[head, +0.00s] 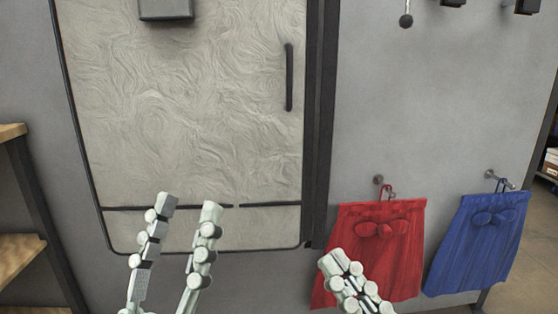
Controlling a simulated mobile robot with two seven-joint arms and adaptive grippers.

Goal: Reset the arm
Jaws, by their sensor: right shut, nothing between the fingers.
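My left gripper (188,206) is at the lower left of the head view. Its two pale jointed fingers point up and stand apart with nothing between them, in front of the lower part of a grey cabinet door. My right gripper (335,260) is at the bottom centre, its fingers together and holding nothing. It overlaps the lower left part of a red skirt-like garment (395,235) in the picture; I cannot tell the distance between them. Most of both arms is out of the frame.
The marbled grey door (190,90) has a dark vertical handle (289,78). The red garment and a blue garment (478,240) hang from wall pegs at right. Wooden shelves (20,248) stand at the left edge. The grey wall (430,110) above the garments is mostly bare.

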